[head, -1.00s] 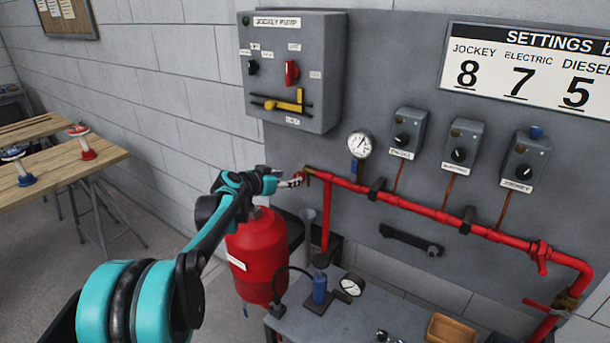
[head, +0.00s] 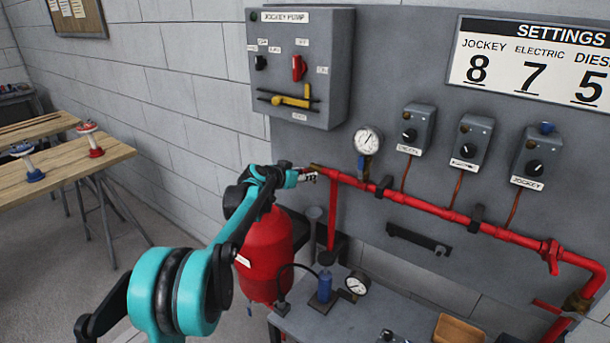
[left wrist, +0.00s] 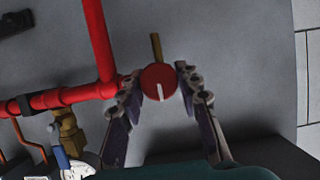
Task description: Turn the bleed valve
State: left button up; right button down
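The bleed valve shows in the left wrist view as a round red knob (left wrist: 158,82) with a white line and a brass stem behind it. My left gripper (left wrist: 158,84) has its two fingers apart, one on each side of the knob, with what look like narrow gaps. In the head view my left gripper (head: 308,175) is at the left end of the red pipe (head: 400,197), below the jockey pump box. There the fingers and arm hide the knob. My right gripper is not in view.
A pressure gauge (head: 367,140) with a blue-handled valve hangs just right of the gripper. The jockey pump box (head: 300,65) is above. A red tank (head: 264,255) stands below my arm. A grey bench (head: 340,318) carries a blue bottle and gauge.

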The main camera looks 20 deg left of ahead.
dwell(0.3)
pick_arm(q)
jog(key=shift+a+n+g+h+p, duration=0.1)
jog(key=shift+n+g+h+p, duration=0.2)
jog(key=shift+n+h+p, duration=0.7)
jog(key=n+h+p, duration=0.1)
jog(key=n, duration=0.2)
jog(key=shift+n+h, duration=0.3)
jog(key=shift+h, duration=0.1)
jog(key=shift+a+f+n+h, duration=0.1)
jog(key=shift+n+h, duration=0.4)
jog(key=shift+n, duration=0.5)
jog(key=shift+f+n+h, duration=0.1)
jog(key=shift+n+h, duration=0.6)
jog(key=shift+n, duration=0.3)
jog(key=n, duration=0.2)
jog(key=n+t+h, duration=0.1)
jog(key=n, duration=0.1)
jog(key=shift+n+h+b, duration=0.3)
jog(key=shift+n, duration=0.1)
